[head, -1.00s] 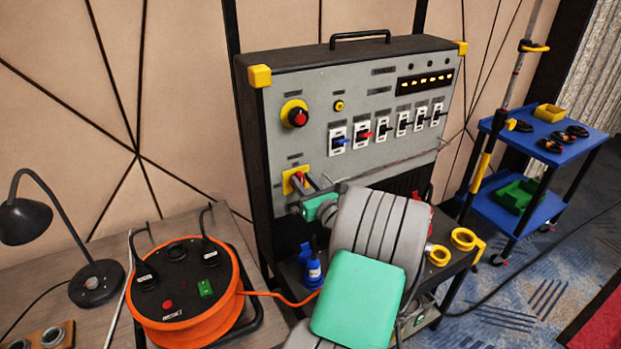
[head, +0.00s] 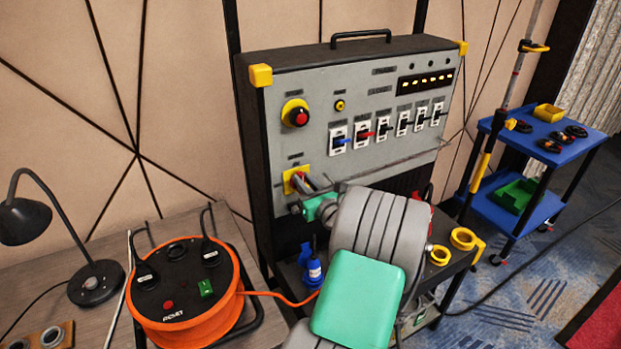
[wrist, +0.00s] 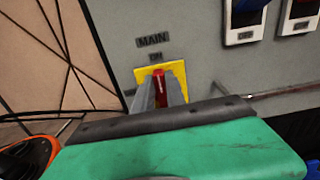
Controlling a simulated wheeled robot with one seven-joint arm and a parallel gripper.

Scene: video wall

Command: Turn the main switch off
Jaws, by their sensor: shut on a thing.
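The main switch is a red handle (wrist: 158,86) on a yellow plate (wrist: 146,74), under the labels "MAIN" and "ON" in the wrist view. In the head view its yellow plate (head: 290,180) is at the lower left of the grey panel. My gripper (wrist: 160,92) is shut on the red handle, one grey finger on each side of it. In the head view my gripper (head: 303,183) reaches the plate from the lower right. The handle's lower part is hidden behind my gripper.
The grey panel (head: 370,105) also carries a red emergency button (head: 298,116) and several small switches. An orange cable reel (head: 190,335) stands on the table at left. A blue trolley (head: 490,205) stands at right.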

